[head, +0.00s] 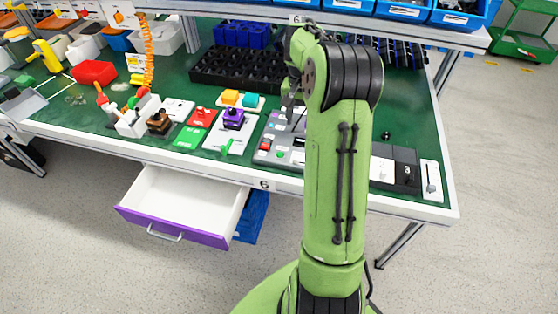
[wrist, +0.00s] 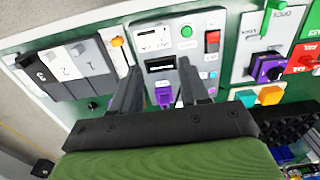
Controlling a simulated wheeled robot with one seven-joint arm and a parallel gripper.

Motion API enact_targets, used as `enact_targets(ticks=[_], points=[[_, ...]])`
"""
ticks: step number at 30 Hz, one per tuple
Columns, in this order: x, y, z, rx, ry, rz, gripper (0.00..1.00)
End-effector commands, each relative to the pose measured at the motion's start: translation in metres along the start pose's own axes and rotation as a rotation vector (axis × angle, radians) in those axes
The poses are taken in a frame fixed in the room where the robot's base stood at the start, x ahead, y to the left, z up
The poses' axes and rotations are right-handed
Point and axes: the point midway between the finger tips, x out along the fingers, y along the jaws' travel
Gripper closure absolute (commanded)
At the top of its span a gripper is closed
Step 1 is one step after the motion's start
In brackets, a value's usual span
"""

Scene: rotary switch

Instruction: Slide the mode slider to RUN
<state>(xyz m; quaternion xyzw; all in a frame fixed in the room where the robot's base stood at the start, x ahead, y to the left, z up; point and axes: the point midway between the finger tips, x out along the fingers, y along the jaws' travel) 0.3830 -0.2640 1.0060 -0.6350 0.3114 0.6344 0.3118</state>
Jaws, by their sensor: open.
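My gripper (wrist: 158,76) is open in the wrist view, its two dark fingers apart above a grey control panel (wrist: 140,44). A small purple part (wrist: 164,97) shows between the fingers; I see no contact. The panel carries a dark display window (wrist: 160,64), a green button (wrist: 186,31) and a red switch (wrist: 212,37). A white strip with an orange knob (wrist: 117,42) lies left of the left finger. I cannot read RUN or tell which part is the mode slider. In the head view my arm covers part of the grey panel (head: 268,143).
A white slider plate (head: 432,180) stands at the bench's right end, beside the dark module marked 3 (head: 407,170). A purple knob (head: 233,118) and a black crate (head: 235,70) lie left of my arm. An open drawer (head: 185,200) juts from the bench front.

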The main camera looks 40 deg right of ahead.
Motion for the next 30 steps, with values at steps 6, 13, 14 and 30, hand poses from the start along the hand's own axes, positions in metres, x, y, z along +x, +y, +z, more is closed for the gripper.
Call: enact_targets(ticks=[6,13,14,30], points=[[0.035,0.001,0.0,0.005,-0.006,0.001,0.55],[0.095,0.001,0.0,0.004,-0.006,0.001,0.55],[0.103,0.001,0.0,0.003,-0.006,0.001,0.55],[0.158,0.0,0.0,0.002,-0.001,0.0,0.55]])
